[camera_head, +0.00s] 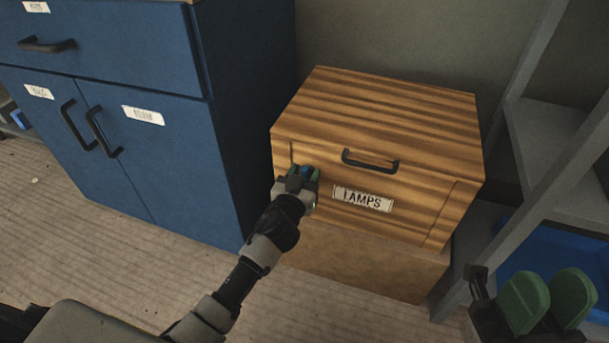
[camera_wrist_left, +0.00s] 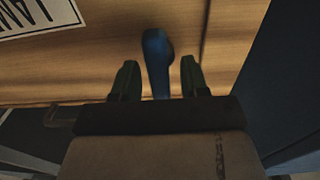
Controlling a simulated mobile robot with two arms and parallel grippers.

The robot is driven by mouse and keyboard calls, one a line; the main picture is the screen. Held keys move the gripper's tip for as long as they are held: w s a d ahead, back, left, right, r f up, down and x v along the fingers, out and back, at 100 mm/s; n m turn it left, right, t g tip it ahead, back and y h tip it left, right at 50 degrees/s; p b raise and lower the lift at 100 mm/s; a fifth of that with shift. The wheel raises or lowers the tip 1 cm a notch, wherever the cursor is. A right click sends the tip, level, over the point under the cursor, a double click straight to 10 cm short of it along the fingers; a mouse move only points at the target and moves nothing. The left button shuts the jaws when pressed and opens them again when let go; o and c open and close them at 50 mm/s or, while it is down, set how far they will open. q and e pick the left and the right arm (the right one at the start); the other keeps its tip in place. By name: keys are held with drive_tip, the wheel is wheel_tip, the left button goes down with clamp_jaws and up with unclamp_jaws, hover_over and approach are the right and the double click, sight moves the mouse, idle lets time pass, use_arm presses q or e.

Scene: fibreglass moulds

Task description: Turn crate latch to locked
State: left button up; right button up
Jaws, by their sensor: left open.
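The wooden crate (camera_head: 380,110) stands right of centre in the head view, with a "LAMPS" label (camera_head: 362,199) on its front. A blue latch handle (camera_wrist_left: 157,60) sticks out from the crate front in the left wrist view. It shows small in the head view (camera_head: 306,170). My left gripper (camera_head: 304,178) is at the left part of the crate front. It is open, with its green fingers on either side of the latch and gaps showing on both sides. The latch's pivot and any lock marks are not clear. My right gripper (camera_head: 548,299) is at the lower right, away from the crate, open and empty.
A blue cabinet (camera_head: 225,130) with black handles stands close to the left of the crate. A black handle (camera_head: 370,162) sticks out above the label. Grey shelving (camera_head: 550,130) with a blue bin (camera_head: 540,262) stands at the right. The floor (camera_head: 60,240) at lower left is clear.

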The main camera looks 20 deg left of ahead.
use_arm(q)
drive_tip(key=shift+r, duration=0.1)
clamp_jaws()
drive_tip(key=m, duration=0.4)
drive_tip(key=shift+d+r, duration=0.15)
drive_tip(key=m, duration=0.4)
drive_tip(key=shift+d+m+p, duration=0.15)
drive_tip(key=shift+m+p, duration=0.15)
drive_tip(key=shift+p, duration=0.1)
drive_tip(key=m, duration=0.4)
drive_tip(key=shift+d+f, duration=0.15)
drive_tip(key=shift+f, duration=0.15)
drive_tip(key=m, duration=0.5)
drive_tip(key=shift+d+f, duration=0.1)
drive_tip(key=shift+f, duration=0.15)
drive_tip(key=shift+m, duration=0.3)
